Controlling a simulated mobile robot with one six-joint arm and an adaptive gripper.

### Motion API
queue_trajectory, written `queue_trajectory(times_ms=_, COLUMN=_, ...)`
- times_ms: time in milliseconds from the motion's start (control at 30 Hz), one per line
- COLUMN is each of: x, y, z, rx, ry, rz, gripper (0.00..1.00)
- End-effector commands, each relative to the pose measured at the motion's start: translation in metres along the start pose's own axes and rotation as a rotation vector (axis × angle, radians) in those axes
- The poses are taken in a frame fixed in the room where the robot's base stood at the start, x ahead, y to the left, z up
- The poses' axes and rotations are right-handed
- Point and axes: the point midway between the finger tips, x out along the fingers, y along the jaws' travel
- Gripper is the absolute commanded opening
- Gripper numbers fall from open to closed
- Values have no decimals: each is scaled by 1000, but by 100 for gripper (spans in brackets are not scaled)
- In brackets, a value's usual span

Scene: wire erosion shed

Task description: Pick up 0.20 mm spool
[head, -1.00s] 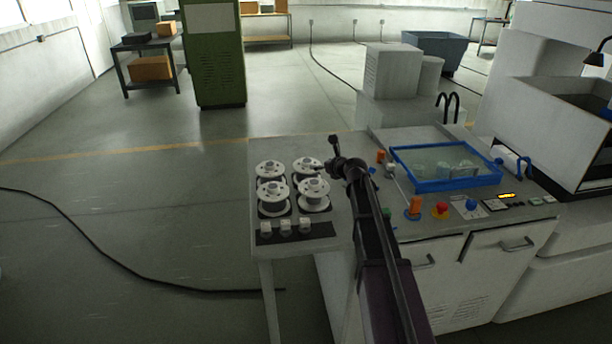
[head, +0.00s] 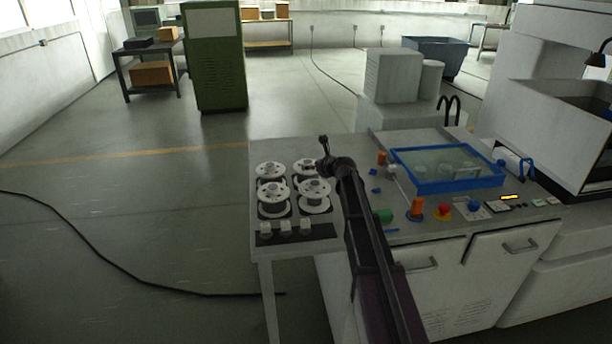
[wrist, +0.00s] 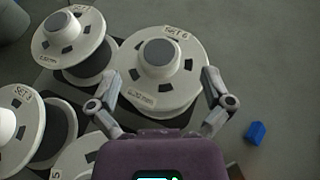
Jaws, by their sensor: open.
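The 0.20 mm spool (wrist: 163,62) is white with a grey hub, and its labels appear to read "SET 6" and "0.20 mm". It lies in the middle of the wrist view. In the head view it appears to be the back right spool (head: 304,166), partly hidden by my arm. My gripper (wrist: 162,82) is open, with one finger on each side of the spool's near half. Whether the fingers touch the rim cannot be told. In the head view my gripper (head: 324,152) is at that spool's right side.
Other spools stand close by: back left (head: 270,170), front left (head: 272,197), front right (head: 314,190). Small white blocks (head: 285,227) line the front. A small blue piece (wrist: 255,132) lies to the right. A blue-rimmed tank (head: 446,186) is farther right.

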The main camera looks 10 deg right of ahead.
Motion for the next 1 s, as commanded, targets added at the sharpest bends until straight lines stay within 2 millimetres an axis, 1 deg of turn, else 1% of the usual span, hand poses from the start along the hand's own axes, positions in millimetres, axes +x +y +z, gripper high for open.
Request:
queue_trajectory(times_ms=33, x=9, y=0, z=-2, rx=-1, ry=0, rz=1, gripper=100)
queue_trajectory(times_ms=100, x=18, y=0, z=-2, rx=-1, ry=0, rz=1, gripper=100)
queue_trajectory(times_ms=300, x=36, y=0, z=-1, rx=1, ry=0, rz=0, gripper=100)
queue_trajectory(times_ms=433, x=39, y=0, z=-1, rx=2, ry=0, rz=-1, gripper=100)
queue_trajectory(times_ms=933, x=38, y=-1, z=-1, rx=2, ry=0, rz=-2, gripper=100)
queue_trajectory(times_ms=967, x=38, y=-1, z=-1, rx=2, ry=0, rz=-2, gripper=97)
queue_trajectory(times_ms=1000, x=38, y=-1, z=-1, rx=2, ry=0, rz=-2, gripper=85)
